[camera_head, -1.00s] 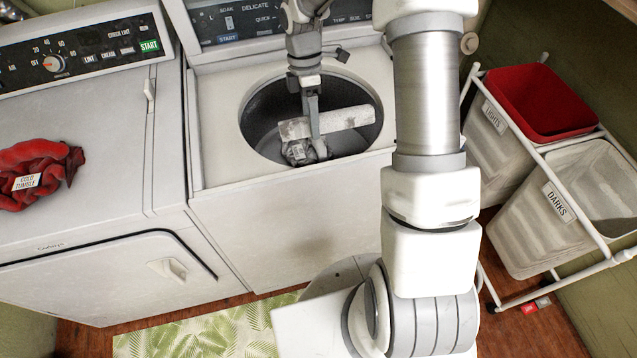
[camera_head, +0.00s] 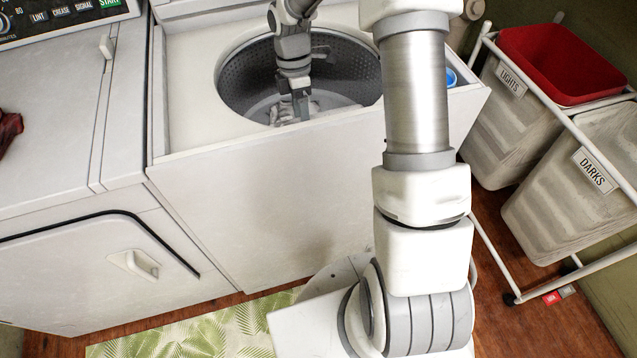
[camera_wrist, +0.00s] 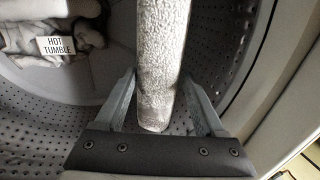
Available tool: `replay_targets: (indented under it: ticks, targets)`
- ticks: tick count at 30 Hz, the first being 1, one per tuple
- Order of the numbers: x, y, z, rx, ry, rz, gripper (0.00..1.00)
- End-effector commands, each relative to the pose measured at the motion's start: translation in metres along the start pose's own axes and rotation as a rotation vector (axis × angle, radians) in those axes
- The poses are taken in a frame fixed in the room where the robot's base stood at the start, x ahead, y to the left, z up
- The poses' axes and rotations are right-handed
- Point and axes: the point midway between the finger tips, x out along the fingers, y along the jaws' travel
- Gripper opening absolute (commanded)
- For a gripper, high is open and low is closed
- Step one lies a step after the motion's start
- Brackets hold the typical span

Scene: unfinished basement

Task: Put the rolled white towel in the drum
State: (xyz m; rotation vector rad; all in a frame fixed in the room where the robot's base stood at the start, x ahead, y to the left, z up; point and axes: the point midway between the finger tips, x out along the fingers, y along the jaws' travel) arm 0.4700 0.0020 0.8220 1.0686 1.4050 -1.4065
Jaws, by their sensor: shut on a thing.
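The rolled white towel (camera_wrist: 161,50) is between the two fingers of my gripper (camera_wrist: 160,88) in the wrist view, a long rough-textured roll. My gripper (camera_head: 301,104) is shut on it and reaches down into the open drum (camera_head: 245,75) of the washer in the head view. There the front rim hides most of the fingertips, and I cannot make out the towel clearly. The perforated drum wall (camera_wrist: 232,45) surrounds the towel in the wrist view. A crumpled pale cloth (camera_wrist: 25,28) with a HOT TUMBLE label lies in the drum.
A dryer (camera_head: 50,150) stands left of the washer, with a dark red cloth (camera_head: 8,130) on top. A laundry cart with a red-lined LIGHTS bin (camera_head: 495,120) and a DARKS bin (camera_head: 560,205) stands right. A leaf-pattern rug (camera_head: 190,335) lies in front.

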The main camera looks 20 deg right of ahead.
Motion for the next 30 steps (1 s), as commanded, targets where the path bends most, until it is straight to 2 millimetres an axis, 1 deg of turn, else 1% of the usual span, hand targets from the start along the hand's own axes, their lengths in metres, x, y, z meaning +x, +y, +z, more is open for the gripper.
replay_targets:
  ticks: [1, 3, 6, 11, 14, 21, 26, 30]
  targets:
    - [0.019, 0.005, 0.000, 0.000, 0.000, 0.000, 0.01]
    - [0.029, 0.008, 0.000, 0.000, 0.000, 0.000, 0.01]
    - [0.039, 0.011, 0.000, 0.000, 0.000, 0.001, 0.01]
    - [0.046, 0.013, 0.000, 0.000, 0.000, 0.000, 0.01]
    - [0.056, 0.015, 0.000, 0.000, 0.000, -0.002, 0.01]
    - [0.098, 0.026, -0.001, 0.000, 0.001, -0.003, 0.01]
    - [0.112, 0.031, 0.000, 0.000, 0.000, -0.001, 0.01]
    - [0.132, 0.036, 0.000, -0.001, 0.000, -0.002, 0.01]
